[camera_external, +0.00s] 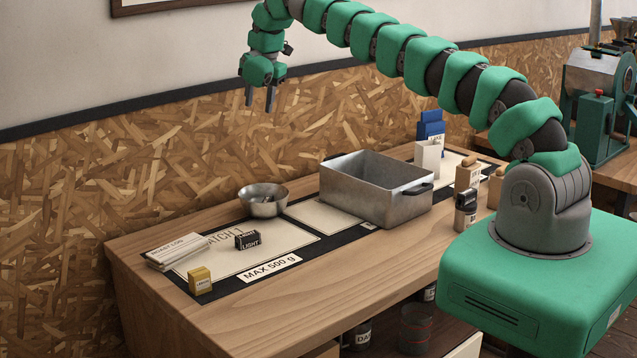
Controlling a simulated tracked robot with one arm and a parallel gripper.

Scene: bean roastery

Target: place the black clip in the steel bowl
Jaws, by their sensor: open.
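A small black block-like piece with white lettering "LIGHT" (247,240) lies on the pale sheet on the bench. It is the only loose small black thing I can make out there, and I cannot tell for sure that it is the clip. The steel bowl (263,205) stands just behind it, near the wall. Something greyish shows inside the bowl, too small to tell. My gripper (260,103) is open and empty, pointing down, high above the bench, with the bowl below it in the picture.
A large steel bin (395,205) stands right of the bowl. A paper pad (175,250) and a small yellow block (200,282) lie at the left end. Stamps (466,208) and a white and a blue packet (430,128) stand at the right. The wooden bench front is clear.

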